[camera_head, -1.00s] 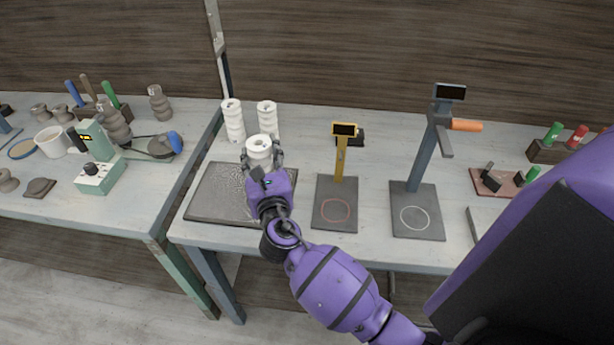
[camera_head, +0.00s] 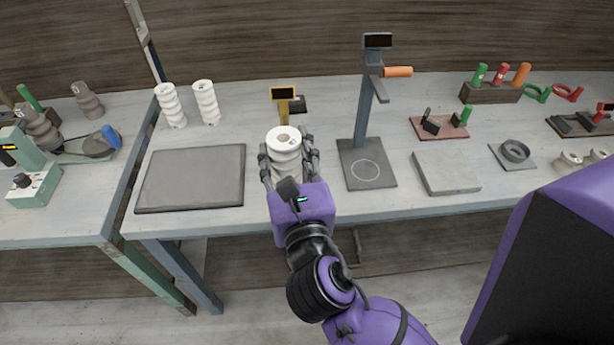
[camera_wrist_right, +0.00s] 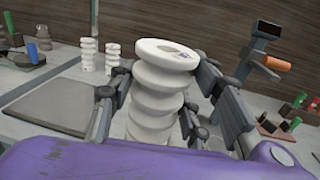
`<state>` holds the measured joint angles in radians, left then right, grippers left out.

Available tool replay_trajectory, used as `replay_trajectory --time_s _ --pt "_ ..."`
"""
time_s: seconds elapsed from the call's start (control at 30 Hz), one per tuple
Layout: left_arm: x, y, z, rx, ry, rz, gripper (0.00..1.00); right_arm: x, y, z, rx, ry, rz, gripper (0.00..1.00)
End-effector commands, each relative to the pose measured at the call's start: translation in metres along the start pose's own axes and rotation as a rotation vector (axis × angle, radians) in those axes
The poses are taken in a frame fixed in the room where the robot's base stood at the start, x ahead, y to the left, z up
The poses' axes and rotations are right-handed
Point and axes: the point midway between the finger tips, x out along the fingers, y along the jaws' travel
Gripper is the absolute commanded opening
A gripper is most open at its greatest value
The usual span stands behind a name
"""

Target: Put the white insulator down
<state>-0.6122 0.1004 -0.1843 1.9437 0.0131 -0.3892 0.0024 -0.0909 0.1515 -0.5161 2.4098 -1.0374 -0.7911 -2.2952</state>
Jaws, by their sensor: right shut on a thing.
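The white insulator (camera_head: 284,146) is a ribbed, stacked cylinder with a hole in its top, and it stands upright. My right gripper (camera_head: 288,163) is shut on its sides, one finger left and one right. In the right wrist view the insulator (camera_wrist_right: 158,85) fills the middle between the dark fingers. It is in front of the yellow-post gauge (camera_head: 284,95), whose base is mostly hidden behind the insulator and gripper. I cannot tell whether its bottom touches anything. My left gripper is not in view.
An empty dark grey mat (camera_head: 192,178) lies left of the gripper. Two more white insulators (camera_head: 171,106) (camera_head: 207,102) stand behind it. Right is a tall blue-grey stand (camera_head: 366,115) on a base with a white circle, then a bare grey slab (camera_head: 445,172).

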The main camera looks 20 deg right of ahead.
Motion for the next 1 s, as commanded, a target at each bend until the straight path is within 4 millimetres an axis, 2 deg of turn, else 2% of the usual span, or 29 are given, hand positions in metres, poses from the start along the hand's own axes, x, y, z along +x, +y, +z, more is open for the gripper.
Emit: replay_trajectory --time_s 0.03,0.17,0.47,0.5,0.7,0.9,1.0 --pt "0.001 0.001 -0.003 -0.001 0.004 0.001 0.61 0.002 -0.001 0.004 0.000 -0.005 -0.002 0.00" --pt "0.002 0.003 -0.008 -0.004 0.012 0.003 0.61 0.021 -0.005 -0.006 -0.002 -0.005 -0.007 0.00" --pt "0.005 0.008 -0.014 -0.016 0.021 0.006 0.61 0.090 -0.015 -0.038 -0.001 -0.003 -0.007 0.00" --pt "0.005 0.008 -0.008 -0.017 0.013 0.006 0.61 0.097 -0.016 -0.048 -0.001 0.001 -0.007 0.00" --pt "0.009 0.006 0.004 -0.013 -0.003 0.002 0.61 0.121 -0.019 -0.082 -0.001 0.003 -0.006 0.00" --pt "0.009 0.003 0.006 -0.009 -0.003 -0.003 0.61 0.131 -0.021 -0.090 0.000 -0.002 -0.006 0.00" --pt "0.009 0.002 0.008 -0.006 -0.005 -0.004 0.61 0.139 -0.021 -0.101 0.000 0.001 -0.006 0.00"
